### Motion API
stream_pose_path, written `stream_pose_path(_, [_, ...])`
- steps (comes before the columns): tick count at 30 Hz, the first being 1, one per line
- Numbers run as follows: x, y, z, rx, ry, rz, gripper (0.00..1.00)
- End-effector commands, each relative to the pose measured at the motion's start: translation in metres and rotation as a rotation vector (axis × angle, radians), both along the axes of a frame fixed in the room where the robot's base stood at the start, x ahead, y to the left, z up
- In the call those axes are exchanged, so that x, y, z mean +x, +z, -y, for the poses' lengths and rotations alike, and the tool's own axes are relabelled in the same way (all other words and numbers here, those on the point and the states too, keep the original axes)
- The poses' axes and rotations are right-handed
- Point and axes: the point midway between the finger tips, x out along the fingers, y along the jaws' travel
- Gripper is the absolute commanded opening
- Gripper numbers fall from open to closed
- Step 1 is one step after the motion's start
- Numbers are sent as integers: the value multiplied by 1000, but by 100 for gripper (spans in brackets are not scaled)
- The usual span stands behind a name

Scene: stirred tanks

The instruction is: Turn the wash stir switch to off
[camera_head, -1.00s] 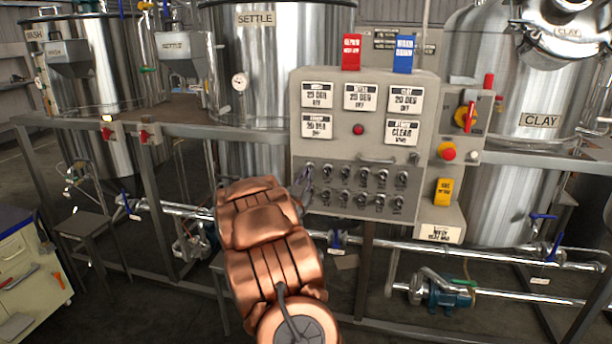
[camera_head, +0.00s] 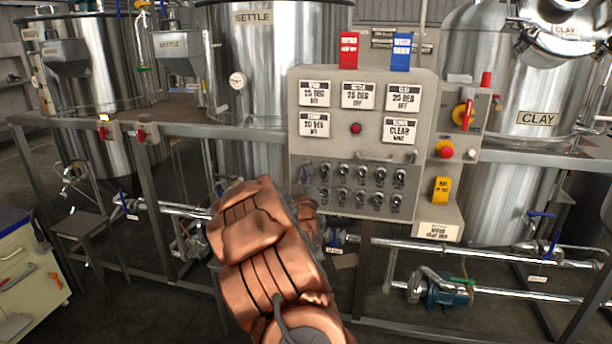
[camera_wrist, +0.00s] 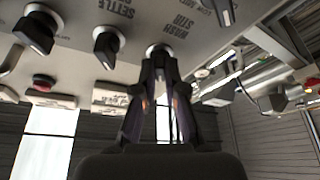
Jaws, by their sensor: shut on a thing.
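The wash stir switch (camera_wrist: 157,48) is a small knob on the grey panel, beside its "WASH STIR" label in the wrist view. My gripper (camera_wrist: 161,66) is shut on this switch, with a dark finger on each side of it. The fingers hide most of the knob, so its pointing direction cannot be told. In the head view my gripper (camera_head: 305,180) is at the left end of the switch rows, and the wash stir switch is hidden there.
The settle stir switch (camera_wrist: 108,44) is the neighbouring knob. More black switches (camera_head: 360,187) fill the rows to the right on the control panel (camera_head: 430,120). A red emergency button (camera_head: 445,149) is on the box at right. A steel frame rail (camera_head: 235,132) runs beside the panel.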

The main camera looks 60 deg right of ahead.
Motion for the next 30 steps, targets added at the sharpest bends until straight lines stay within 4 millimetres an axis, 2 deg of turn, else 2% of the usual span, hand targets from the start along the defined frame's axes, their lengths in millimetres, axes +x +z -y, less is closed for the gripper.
stream_pose_path(17, [0, 2, 0, -13, 0, -29, 0])
stream_pose_path(18, [0, 2, 0, -13, 0, -29, 13])
stream_pose_path(24, [0, 1, 0, -13, -1, -29, 34])
stream_pose_path(30, [0, 1, 0, -12, 0, -29, 35])
